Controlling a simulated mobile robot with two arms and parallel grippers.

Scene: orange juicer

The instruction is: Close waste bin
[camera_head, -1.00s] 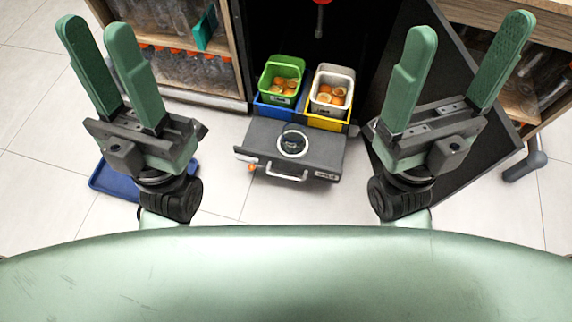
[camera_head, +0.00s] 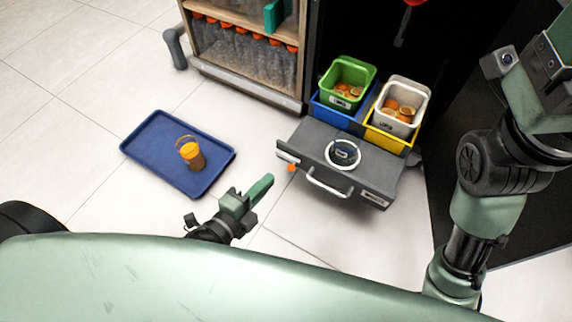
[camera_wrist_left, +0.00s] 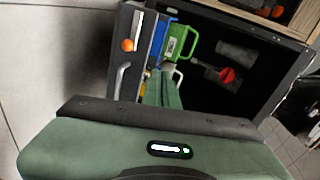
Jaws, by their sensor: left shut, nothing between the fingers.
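The waste bin is a dark grey drawer (camera_head: 372,175), pulled out of the dark cabinet, with a curved metal handle (camera_head: 328,187) on its front. Behind its grey top stand a green bin (camera_head: 365,75) in a blue holder and a white bin (camera_head: 422,95) in a yellow holder, both with orange halves inside. My left gripper (camera_head: 268,182) is shut and empty, low and just left of the drawer front, apart from the handle in the head view. The left wrist view also shows the drawer front (camera_wrist_left: 128,22) and handle (camera_wrist_left: 121,80). My right gripper (camera_head: 555,70) is at the right edge, its fingers cut off.
A blue tray (camera_head: 150,150) with an orange-lidded container (camera_head: 191,154) lies on the floor at left. A small orange thing (camera_head: 292,168) is at the drawer front's left end. A bottle shelf (camera_head: 245,50) stands behind. A dark open door (camera_head: 520,205) is at right.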

